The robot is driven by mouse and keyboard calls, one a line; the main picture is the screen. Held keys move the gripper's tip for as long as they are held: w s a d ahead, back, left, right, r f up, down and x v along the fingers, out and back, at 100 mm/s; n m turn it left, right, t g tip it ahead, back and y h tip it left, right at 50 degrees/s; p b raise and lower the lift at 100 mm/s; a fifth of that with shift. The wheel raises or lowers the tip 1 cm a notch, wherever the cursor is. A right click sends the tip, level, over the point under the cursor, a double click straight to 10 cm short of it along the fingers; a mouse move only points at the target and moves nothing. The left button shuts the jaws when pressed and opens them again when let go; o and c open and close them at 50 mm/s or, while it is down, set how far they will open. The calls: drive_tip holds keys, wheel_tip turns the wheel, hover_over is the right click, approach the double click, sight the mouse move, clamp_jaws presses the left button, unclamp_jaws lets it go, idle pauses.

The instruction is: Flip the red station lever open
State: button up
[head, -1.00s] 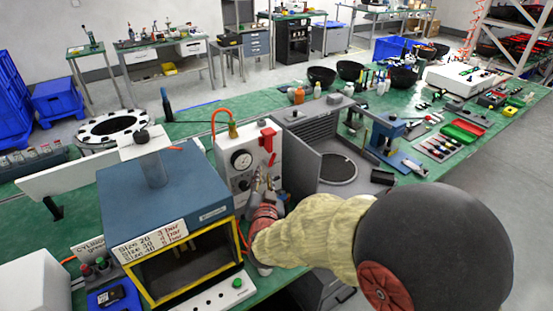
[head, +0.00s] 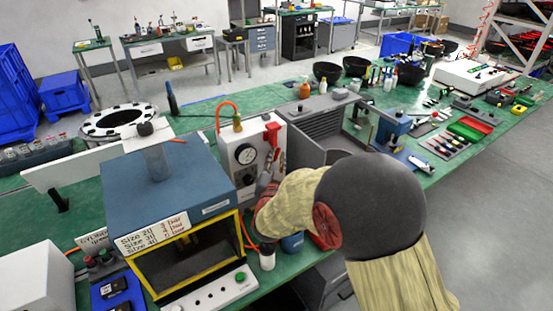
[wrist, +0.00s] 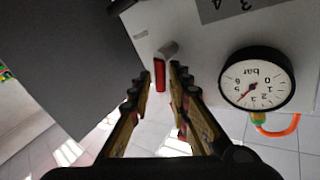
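The red station lever (head: 272,134) is on the front of the white gauge panel (head: 240,160), right of the round gauge (head: 245,154). In the wrist view, which appears upside down, the red lever (wrist: 160,74) hangs from a grey cylindrical pivot (wrist: 166,50). My gripper (wrist: 160,76) is open, with one finger on each side of the lever's red end. I cannot tell whether either finger touches it. In the head view my gripper (head: 270,166) is just below the lever, partly hidden by my arm.
A blue press box with a yellow frame (head: 180,189) stands close on the left. An orange hose (head: 229,106) loops above the panel.

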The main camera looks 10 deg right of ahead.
drive_tip(key=shift+c, duration=1.4)
clamp_jaws()
drive_tip(key=b, duration=0.1)
drive_tip(key=n+b, duration=0.1)
drive_tip(key=b, duration=0.1)
drive_tip(key=shift+a+f+t, duration=0.2)
drive_tip(key=shift+f+t, duration=0.15)
drive_tip(key=shift+t, duration=0.05)
drive_tip(key=n+t+b, duration=0.1)
drive_tip(key=n+b, duration=0.1)
drive_tip(key=n+t+b, duration=0.1)
drive_tip(key=b, duration=0.2)
drive_tip(key=shift+s+a+r+n, duration=0.1)
drive_tip(key=shift+s+a+n, duration=0.05)
drive_tip(key=shift+a+n, duration=0.25)
